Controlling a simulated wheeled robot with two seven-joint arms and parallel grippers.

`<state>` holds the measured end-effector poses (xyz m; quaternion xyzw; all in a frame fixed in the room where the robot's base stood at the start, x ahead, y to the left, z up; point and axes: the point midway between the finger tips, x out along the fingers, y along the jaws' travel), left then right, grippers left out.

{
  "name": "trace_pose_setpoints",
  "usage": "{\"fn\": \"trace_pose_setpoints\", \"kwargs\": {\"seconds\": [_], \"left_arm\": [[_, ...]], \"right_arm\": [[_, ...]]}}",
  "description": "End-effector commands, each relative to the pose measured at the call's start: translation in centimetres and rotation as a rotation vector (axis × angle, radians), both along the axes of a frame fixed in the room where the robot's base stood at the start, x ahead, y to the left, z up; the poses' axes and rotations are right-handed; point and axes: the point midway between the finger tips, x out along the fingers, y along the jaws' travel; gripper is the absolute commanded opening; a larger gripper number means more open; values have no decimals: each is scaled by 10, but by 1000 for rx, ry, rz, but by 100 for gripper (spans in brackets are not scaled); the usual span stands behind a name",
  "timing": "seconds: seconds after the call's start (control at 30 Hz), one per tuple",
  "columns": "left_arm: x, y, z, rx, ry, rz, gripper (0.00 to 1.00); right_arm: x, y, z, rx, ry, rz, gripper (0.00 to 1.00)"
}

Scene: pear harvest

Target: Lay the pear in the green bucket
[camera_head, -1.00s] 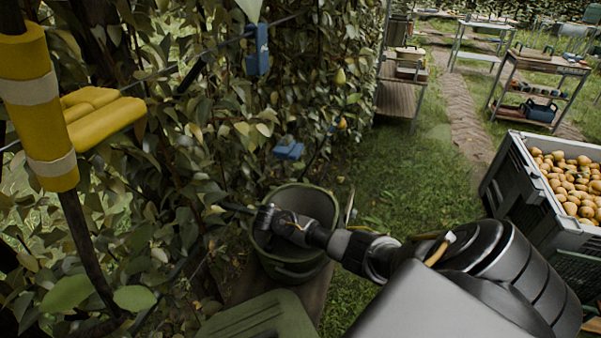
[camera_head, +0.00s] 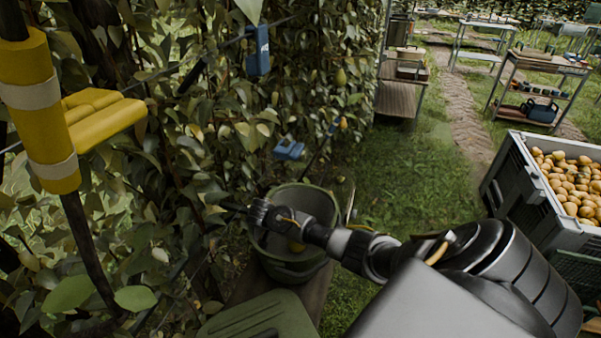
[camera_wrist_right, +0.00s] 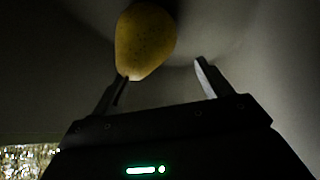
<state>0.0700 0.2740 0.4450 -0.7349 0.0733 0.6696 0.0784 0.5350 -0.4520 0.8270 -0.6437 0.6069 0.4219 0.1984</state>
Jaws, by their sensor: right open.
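The green bucket (camera_head: 289,269) stands upright at the lower middle of the head view. My right arm reaches in from the right, and its gripper (camera_head: 257,212) is over the bucket's opening. The yellow pear (camera_wrist_right: 145,40) lies against the grey inner surface of the bucket in the right wrist view. My left gripper is not in view.
A leafy hedge (camera_head: 200,150) fills the left side, close to the bucket. A green lid-like panel (camera_head: 260,318) lies in front of the bucket. A grey crate of fruit (camera_head: 530,190) stands at the right. Grass between bucket and crate is open.

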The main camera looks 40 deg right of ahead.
Motion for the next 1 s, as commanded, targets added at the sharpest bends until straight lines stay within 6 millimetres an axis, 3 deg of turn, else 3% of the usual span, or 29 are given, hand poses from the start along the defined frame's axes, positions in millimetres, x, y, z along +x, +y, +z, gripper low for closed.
{"fn": "trace_pose_setpoints", "kwargs": {"seconds": [0.3, 1.0], "left_arm": [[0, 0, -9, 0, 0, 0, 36], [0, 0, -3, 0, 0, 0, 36]], "right_arm": [[5, 25, 32, -1, -1, -1, 78], [5, 27, 40, -1, -1, -1, 78]]}}
